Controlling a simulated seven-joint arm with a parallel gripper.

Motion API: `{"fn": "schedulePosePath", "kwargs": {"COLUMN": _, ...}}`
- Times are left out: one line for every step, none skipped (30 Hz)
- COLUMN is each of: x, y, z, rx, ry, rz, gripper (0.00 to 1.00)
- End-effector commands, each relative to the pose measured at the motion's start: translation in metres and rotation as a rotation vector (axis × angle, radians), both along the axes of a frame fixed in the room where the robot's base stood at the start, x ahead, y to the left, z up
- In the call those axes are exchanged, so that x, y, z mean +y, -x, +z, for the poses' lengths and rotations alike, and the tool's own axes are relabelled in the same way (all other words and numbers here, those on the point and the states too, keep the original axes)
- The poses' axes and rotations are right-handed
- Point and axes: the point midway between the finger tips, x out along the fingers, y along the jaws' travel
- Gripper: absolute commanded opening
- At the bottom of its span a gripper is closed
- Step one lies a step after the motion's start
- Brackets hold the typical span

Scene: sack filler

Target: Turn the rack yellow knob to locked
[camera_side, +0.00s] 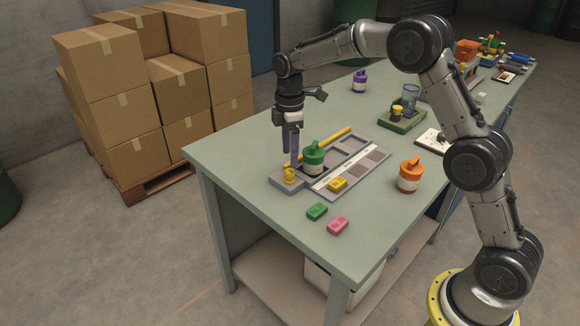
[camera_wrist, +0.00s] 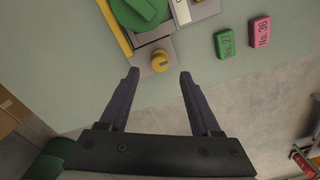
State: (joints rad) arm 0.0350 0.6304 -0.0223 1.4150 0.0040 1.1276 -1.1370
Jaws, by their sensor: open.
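The yellow knob (camera_side: 290,174) sits on a grey block at the near left end of the rack (camera_side: 370,170). In the wrist view the yellow knob (camera_wrist: 160,61) shows ahead of the fingertips, between their lines. My gripper (camera_side: 293,160) points down just above and beside the knob. In the wrist view my gripper (camera_wrist: 158,74) is open, with nothing between its fingers. I cannot tell from these views whether it touches the knob. No lock marking is readable.
A green-lidded jar (camera_side: 314,158) stands in the rack close to my gripper. A yellow bar (camera_side: 325,145) runs along the rack's back. Green (camera_side: 317,211) and pink (camera_side: 338,225) tags lie in front. An orange jar (camera_side: 410,175) stands right.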

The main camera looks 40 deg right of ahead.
Motion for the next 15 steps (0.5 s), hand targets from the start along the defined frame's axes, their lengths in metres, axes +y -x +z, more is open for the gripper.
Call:
{"fn": "schedulePosePath", "kwargs": {"x": 0.0, "y": 0.001, "z": -0.01, "rx": 0.004, "ry": 0.0, "rz": 0.0, "gripper": 0.64}}
{"fn": "schedulePosePath", "kwargs": {"x": 0.0, "y": 0.001, "z": -0.015, "rx": 0.003, "ry": 0.0, "rz": 0.0, "gripper": 0.64}}
{"fn": "schedulePosePath", "kwargs": {"x": 0.0, "y": 0.001, "z": -0.022, "rx": 0.003, "ry": 0.0, "rz": 0.0, "gripper": 0.64}}
{"fn": "schedulePosePath", "kwargs": {"x": 0.0, "y": 0.001, "z": -0.026, "rx": 0.002, "ry": 0.0, "rz": 0.0, "gripper": 0.64}}
{"fn": "schedulePosePath", "kwargs": {"x": 0.0, "y": 0.001, "z": -0.031, "rx": 0.003, "ry": 0.0, "rz": 0.0, "gripper": 0.64}}
{"fn": "schedulePosePath", "kwargs": {"x": 0.0, "y": 0.001, "z": -0.036, "rx": 0.003, "ry": 0.0, "rz": 0.0, "gripper": 0.64}}
{"fn": "schedulePosePath", "kwargs": {"x": 0.0, "y": 0.001, "z": -0.039, "rx": 0.002, "ry": 0.0, "rz": 0.0, "gripper": 0.64}}
{"fn": "schedulePosePath", "kwargs": {"x": 0.0, "y": 0.001, "z": -0.042, "rx": 0.002, "ry": 0.0, "rz": 0.0, "gripper": 0.64}}
{"fn": "schedulePosePath", "kwargs": {"x": 0.0, "y": 0.001, "z": -0.045, "rx": 0.001, "ry": 0.0, "rz": 0.0, "gripper": 0.64}}
{"fn": "schedulePosePath", "kwargs": {"x": 0.0, "y": 0.0, "z": -0.047, "rx": 0.0, "ry": 0.0, "rz": 0.0, "gripper": 0.64}}
{"fn": "schedulePosePath", "kwargs": {"x": 0.0, "y": 0.0, "z": -0.049, "rx": 0.0, "ry": 0.0, "rz": 0.0, "gripper": 0.64}}
{"fn": "schedulePosePath", "kwargs": {"x": 0.0, "y": 0.0, "z": -0.05, "rx": 0.0, "ry": 0.0, "rz": 0.0, "gripper": 0.64}}
{"fn": "schedulePosePath", "kwargs": {"x": 0.0, "y": 0.0, "z": -0.051, "rx": 0.0, "ry": 0.0, "rz": 0.0, "gripper": 0.64}}
{"fn": "schedulePosePath", "kwargs": {"x": 0.0, "y": 0.0, "z": -0.052, "rx": 0.0, "ry": 0.0, "rz": 0.0, "gripper": 0.64}}
{"fn": "schedulePosePath", "kwargs": {"x": 0.0, "y": 0.0, "z": -0.053, "rx": 0.0, "ry": 0.0, "rz": 0.0, "gripper": 0.64}}
